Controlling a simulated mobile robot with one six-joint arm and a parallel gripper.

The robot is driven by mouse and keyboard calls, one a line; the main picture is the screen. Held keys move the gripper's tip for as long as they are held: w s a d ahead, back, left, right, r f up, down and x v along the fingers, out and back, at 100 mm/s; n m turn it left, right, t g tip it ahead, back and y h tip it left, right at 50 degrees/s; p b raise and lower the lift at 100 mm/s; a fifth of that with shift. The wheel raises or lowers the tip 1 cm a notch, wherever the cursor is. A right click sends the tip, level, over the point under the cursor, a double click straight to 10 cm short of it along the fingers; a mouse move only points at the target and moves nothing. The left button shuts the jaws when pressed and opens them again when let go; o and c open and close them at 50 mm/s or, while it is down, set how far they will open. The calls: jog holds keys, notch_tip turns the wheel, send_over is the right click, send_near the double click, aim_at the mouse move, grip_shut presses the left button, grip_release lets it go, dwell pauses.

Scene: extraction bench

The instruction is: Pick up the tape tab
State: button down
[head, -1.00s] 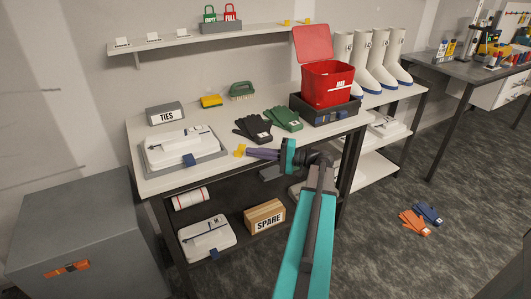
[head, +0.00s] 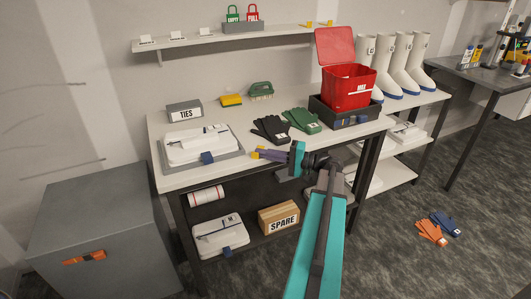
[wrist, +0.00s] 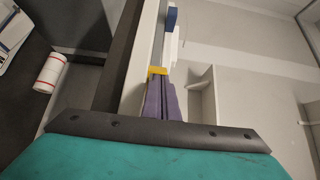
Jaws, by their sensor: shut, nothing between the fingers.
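A small yellow tape tab (head: 256,153) is at the front edge of the white bench top, in front of the black glove. It also shows in the wrist view (wrist: 157,71), right at the ends of my purple fingers. My gripper (head: 265,155) reaches in from the right, low over the bench's front edge, with its fingers shut together and nothing between them. In the wrist view the fingertips (wrist: 160,80) meet or overlap the tab's near side. I cannot tell whether they touch it. The fingers hide part of the tab.
On the bench (head: 160,130) are a tray with a white case (head: 195,143), black gloves (head: 270,130), green gloves (head: 302,120) and a red bin (head: 347,92). Small yellow pieces (head: 308,24) sit on the wall shelf. A SPARE box (head: 280,219) stands on the lower shelf.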

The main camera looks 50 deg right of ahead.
jog(key=shift+s+a, duration=0.65)
jog(key=shift+s, duration=0.05)
